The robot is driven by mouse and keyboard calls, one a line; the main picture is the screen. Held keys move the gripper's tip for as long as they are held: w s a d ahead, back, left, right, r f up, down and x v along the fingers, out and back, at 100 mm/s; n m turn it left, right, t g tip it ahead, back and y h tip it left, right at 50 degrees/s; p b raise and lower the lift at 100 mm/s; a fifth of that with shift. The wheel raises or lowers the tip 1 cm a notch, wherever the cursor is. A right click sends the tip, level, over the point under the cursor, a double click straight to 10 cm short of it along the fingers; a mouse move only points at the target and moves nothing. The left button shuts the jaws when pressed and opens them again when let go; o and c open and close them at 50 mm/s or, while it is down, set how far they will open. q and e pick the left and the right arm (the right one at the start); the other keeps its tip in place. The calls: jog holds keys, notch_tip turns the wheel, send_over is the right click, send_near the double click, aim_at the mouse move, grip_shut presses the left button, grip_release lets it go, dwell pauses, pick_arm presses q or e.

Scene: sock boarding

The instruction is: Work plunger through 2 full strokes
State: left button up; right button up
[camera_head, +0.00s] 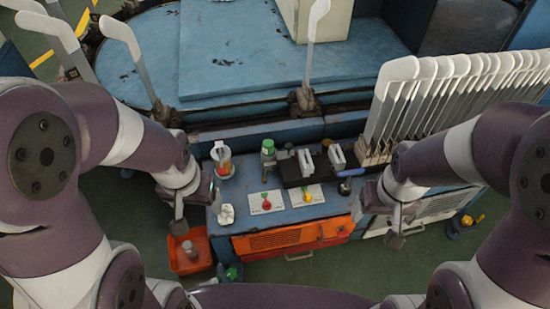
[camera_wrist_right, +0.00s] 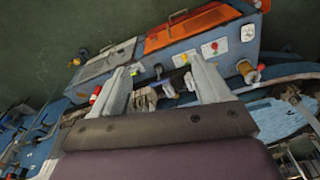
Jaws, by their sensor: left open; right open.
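No part is clearly recognisable as the plunger. Candidates on the blue bench top are a green-capped grey cylinder (camera_head: 268,153) at the back and a blue-handled tool (camera_head: 351,172) at the right end. A red knob (camera_head: 266,204) and a yellow knob (camera_head: 307,196) sit on white cards at the front. My left gripper (camera_head: 180,224) is open and empty, left of the bench above the orange bin. My right gripper (camera_head: 398,238) is open and empty, in front of the bench's right end. Its spread fingers (camera_wrist_right: 158,78) show in the right wrist view, with nothing between them.
A black fixture with white blocks (camera_head: 315,165) stands on the bench. A cup with orange contents (camera_head: 222,160) is at its left end. An orange bin (camera_head: 190,255) is on the floor. White sock boards (camera_head: 430,95) stand in a row at the right.

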dwell(0.3)
grip_shut()
dwell(1.6)
